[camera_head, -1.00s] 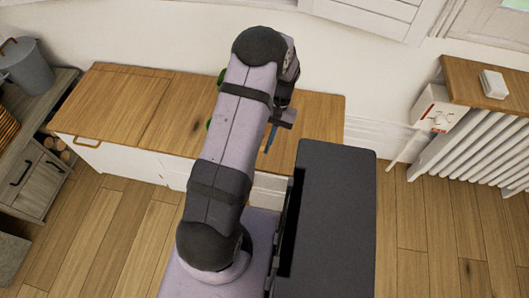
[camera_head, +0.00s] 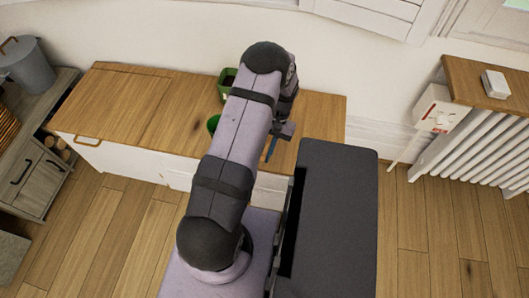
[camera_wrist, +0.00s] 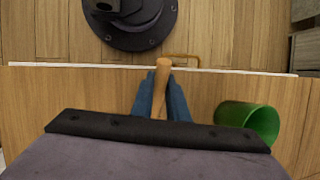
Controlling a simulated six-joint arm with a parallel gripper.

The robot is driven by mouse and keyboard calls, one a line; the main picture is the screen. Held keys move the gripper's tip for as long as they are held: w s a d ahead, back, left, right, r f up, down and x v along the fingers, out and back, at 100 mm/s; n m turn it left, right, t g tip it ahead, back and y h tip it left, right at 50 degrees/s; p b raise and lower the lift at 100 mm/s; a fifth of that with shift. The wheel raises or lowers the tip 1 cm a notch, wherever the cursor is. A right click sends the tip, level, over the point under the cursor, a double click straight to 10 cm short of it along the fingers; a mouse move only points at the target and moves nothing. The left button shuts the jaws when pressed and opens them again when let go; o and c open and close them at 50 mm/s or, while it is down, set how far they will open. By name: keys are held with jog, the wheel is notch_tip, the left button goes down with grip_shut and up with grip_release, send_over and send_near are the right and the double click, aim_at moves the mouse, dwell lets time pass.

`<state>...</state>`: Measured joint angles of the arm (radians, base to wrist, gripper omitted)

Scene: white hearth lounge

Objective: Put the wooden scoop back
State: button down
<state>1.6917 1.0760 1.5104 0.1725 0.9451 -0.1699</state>
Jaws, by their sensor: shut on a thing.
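My gripper (camera_wrist: 161,96) has blue fingers and is shut on the wooden scoop (camera_wrist: 163,66). In the head view my gripper (camera_head: 271,148) is over the right part of the wooden cabinet top, and I cannot make out the scoop there. A green square pot (camera_head: 224,90) is behind the arm.
The wooden cabinet top (camera_head: 150,105) is bare on its left. A grey shelf unit with a grey bucket (camera_head: 27,65) stands at far left. A radiator (camera_head: 480,140) with a wooden shelf is at right. The white wall runs close behind the cabinet.

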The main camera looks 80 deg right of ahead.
jog(key=shift+f, duration=0.1)
jog(key=c, duration=1.7)
grip_release()
jog(key=v, duration=1.2)
jog(key=shift+w, duration=0.1)
